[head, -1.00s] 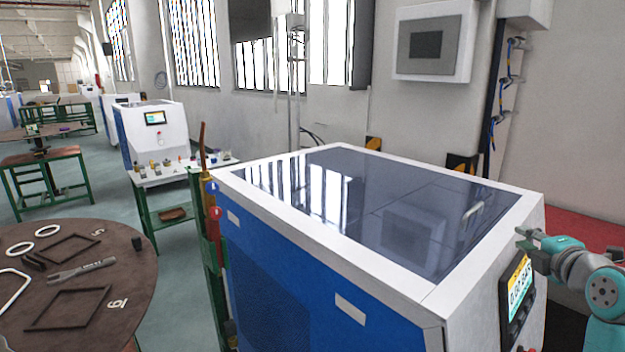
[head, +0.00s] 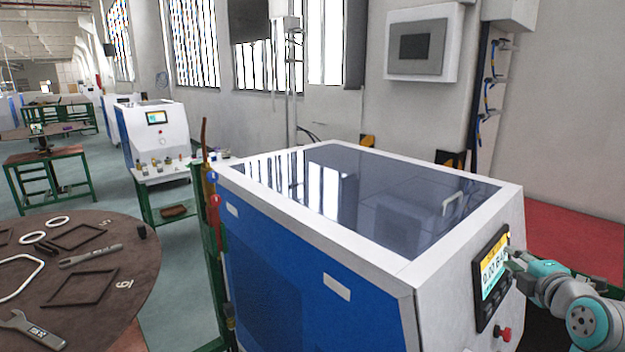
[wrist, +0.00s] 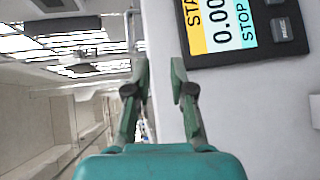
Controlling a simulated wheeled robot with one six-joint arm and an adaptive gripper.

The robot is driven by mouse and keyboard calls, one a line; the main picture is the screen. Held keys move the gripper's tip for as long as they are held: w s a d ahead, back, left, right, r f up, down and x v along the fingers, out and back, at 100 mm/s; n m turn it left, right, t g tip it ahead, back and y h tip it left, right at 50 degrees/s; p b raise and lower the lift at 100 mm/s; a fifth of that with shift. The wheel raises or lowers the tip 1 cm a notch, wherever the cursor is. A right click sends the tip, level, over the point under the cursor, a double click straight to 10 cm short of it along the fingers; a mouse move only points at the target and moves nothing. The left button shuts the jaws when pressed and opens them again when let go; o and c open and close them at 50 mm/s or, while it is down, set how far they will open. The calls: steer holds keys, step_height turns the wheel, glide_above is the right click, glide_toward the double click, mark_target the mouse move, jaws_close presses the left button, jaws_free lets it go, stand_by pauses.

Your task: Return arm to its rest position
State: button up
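My gripper (head: 512,256) is at the right side of the head view, close to the front of the blue and white gas generator (head: 370,235). In the wrist view my gripper (wrist: 160,82) shows two green fingers, apart, with nothing between them. The generator's control panel (head: 492,278) has a yellow and white display; the panel also shows at the top right of the wrist view (wrist: 290,55). In the head view the fingertips overlap the panel's right edge. I cannot tell whether they touch it. My arm (head: 585,318) reaches in from the lower right.
A red knob (head: 504,334) sits on the generator below the panel. A handle (head: 453,203) is on its dark glass lid. A round table (head: 120,275) with frames and wrenches stands at the left. A wall box (head: 420,45) hangs behind. Floor is open between the table and the generator.

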steer(key=s+a+f+m, duration=0.3)
steer(key=s+a+f, duration=0.1)
steer(key=f, duration=0.3)
steer(key=s+a+f+m, duration=0.25)
steer(key=a+f, duration=0.25)
steer(key=f, duration=0.3)
steer(key=s+a+f+m, duration=0.2)
steer(key=s+a+f, duration=0.25)
steer(key=f, duration=0.25)
steer(key=s+a+f+m, duration=0.2)
steer(key=s+a+f, duration=0.2)
steer(key=s, duration=0.3)
steer(key=s+a+f+m, duration=0.2)
steer(key=s+a+f, duration=0.15)
steer(key=s, duration=0.35)
steer(key=s+a+r+m+y, duration=0.1)
steer(key=s+a+r+m, duration=0.1)
steer(key=s, duration=1)
steer(key=s+a+r+m+y, duration=0.1)
steer(key=s+a+m, duration=0.2)
steer(key=s, duration=1)
steer(key=shift+s+a+r+m+g, duration=0.15)
steer(key=shift+a+r+m+g, duration=0.2)
steer(key=shift+a, duration=0.2)
